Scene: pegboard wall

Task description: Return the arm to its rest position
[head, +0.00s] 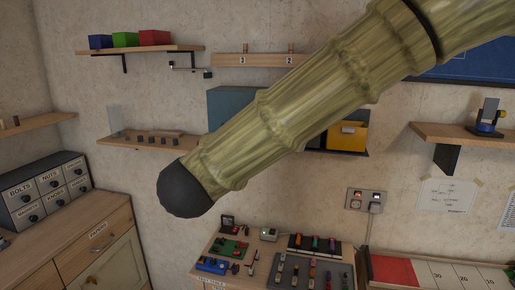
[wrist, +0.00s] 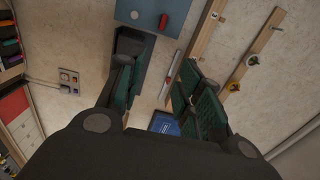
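My arm (head: 300,110), with a mottled yellow-green skin and a black rounded end, crosses the head view from the upper right down to the centre left. My gripper is outside the head view. In the wrist view my gripper (wrist: 157,72) shows two dark fingers with green pads, spread well apart. Nothing is between the pads; the wall and a blue item (wrist: 163,122) show through the gap. The arm hides part of the wall and shelves behind it.
A shelf with coloured boxes (head: 125,39) is at the upper left. A drawer cabinet (head: 45,190) stands at the left. A worktable with small parts (head: 205,278) is below the arm. A yellow bin (head: 347,137) and a right shelf (head: 470,133) flank the arm. Wall rails (wrist: 258,62) show in the wrist view.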

